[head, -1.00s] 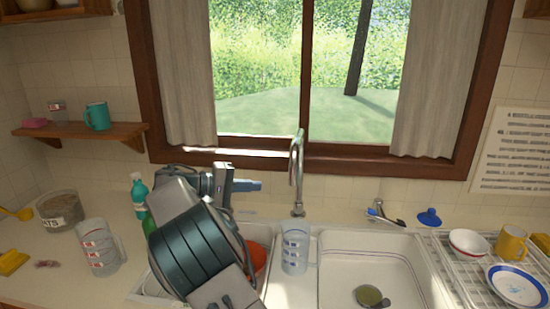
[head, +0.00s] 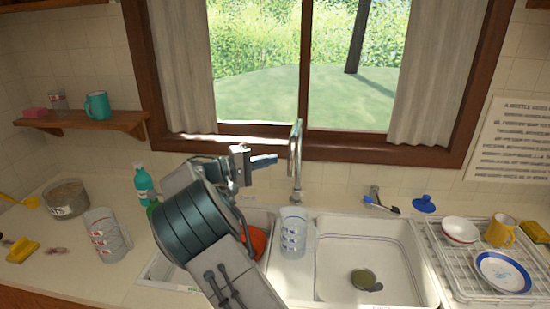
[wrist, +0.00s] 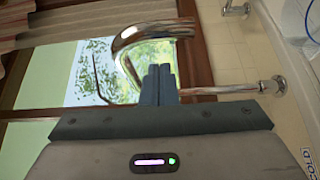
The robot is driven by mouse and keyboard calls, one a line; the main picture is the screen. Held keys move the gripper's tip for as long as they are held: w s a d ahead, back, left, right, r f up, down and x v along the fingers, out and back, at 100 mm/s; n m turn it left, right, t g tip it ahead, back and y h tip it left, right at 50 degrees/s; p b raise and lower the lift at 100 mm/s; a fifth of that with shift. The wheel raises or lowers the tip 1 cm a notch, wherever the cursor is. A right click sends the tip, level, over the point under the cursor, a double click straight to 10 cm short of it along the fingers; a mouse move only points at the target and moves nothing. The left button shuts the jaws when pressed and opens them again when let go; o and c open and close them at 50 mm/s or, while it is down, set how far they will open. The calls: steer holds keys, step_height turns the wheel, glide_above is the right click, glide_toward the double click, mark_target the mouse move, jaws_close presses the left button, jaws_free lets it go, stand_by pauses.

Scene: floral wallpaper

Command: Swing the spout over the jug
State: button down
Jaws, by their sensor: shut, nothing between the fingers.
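The chrome spout (head: 295,158) rises behind the sink and curves over at the top, seen almost end-on in the head view. In the wrist view its curved pipe (wrist: 128,42) arches just beyond my fingers. A clear jug with markings (head: 293,233) stands upright at the divider between the two basins, below and in front of the spout. My gripper (head: 274,160) is shut and empty, with its blue fingers just left of the spout. The fingers (wrist: 159,72) overlap the spout's arch in the wrist view; I cannot tell whether they touch it.
A second clear jug (head: 105,236) stands on the left counter near a green bottle (head: 143,183). An orange-red item (head: 253,242) lies in the left basin. The right basin (head: 345,250) holds a small greenish round item. A dish rack (head: 452,262) stands at right.

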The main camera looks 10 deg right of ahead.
steer(key=shift+s+d+p, duration=0.35)
steer(key=shift+s+d, duration=0.35)
steer(key=shift+d, duration=0.25)
steer(key=shift+s+d+b, duration=0.35)
steer(key=shift+d+b, duration=0.3)
steer(key=shift+b, duration=0.3)
steer(key=shift+a, duration=0.1)
